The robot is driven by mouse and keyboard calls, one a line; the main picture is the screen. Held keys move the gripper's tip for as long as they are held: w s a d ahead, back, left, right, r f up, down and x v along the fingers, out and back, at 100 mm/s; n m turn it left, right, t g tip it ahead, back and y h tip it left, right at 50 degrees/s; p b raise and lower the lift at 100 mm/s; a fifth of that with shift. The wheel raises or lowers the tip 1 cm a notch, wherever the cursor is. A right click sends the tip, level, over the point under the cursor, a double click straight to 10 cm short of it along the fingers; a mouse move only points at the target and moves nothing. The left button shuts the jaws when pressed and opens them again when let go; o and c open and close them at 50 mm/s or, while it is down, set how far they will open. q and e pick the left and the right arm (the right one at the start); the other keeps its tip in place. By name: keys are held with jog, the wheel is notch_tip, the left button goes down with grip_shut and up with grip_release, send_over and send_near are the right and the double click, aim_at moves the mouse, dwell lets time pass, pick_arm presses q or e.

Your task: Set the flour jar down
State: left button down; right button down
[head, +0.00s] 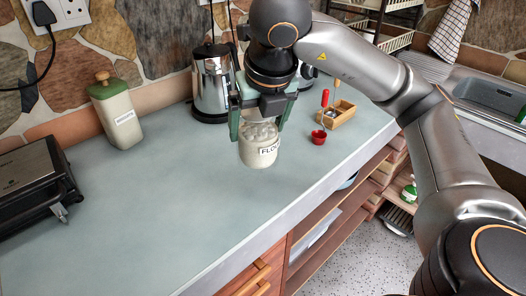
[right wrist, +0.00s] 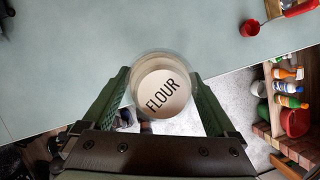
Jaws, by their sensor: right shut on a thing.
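The flour jar (head: 260,150) is a cream and clear jar with a dark "FLOUR" label. My right gripper (head: 261,120) is shut on it from above, one green finger on each side, in the head view. The jar looks close to upright over the worktop (head: 150,210); whether its base touches is hard to tell. In the right wrist view the jar (right wrist: 162,90) sits between the two fingers (right wrist: 158,80), with its lettering facing the camera, and overlaps the worktop's edge. My left gripper is not in view.
A steel kettle (head: 211,85) stands behind the jar. A wooden box (head: 337,115) and a small red cup (head: 318,137) are to its right. A green-lidded canister (head: 118,115) and a black toaster or grill (head: 35,185) are at left. The worktop's middle is clear.

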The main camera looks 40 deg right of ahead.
jog(key=w+d+f, duration=0.2)
jog(key=w+f, duration=0.1)
jog(key=f, duration=0.1)
jog(key=w+d+f, duration=0.2)
jog(key=w+f, duration=0.1)
jog(key=w+d+f, duration=0.2)
jog(key=w+f, duration=0.1)
jog(key=f, duration=0.1)
jog(key=shift+w+d+f+p, duration=0.3)
jog(key=shift+w+p, duration=0.05)
jog(key=shift+p, duration=0.05)
jog(key=shift+f, duration=0.15)
jog(key=shift+f, duration=0.2)
grip_release()
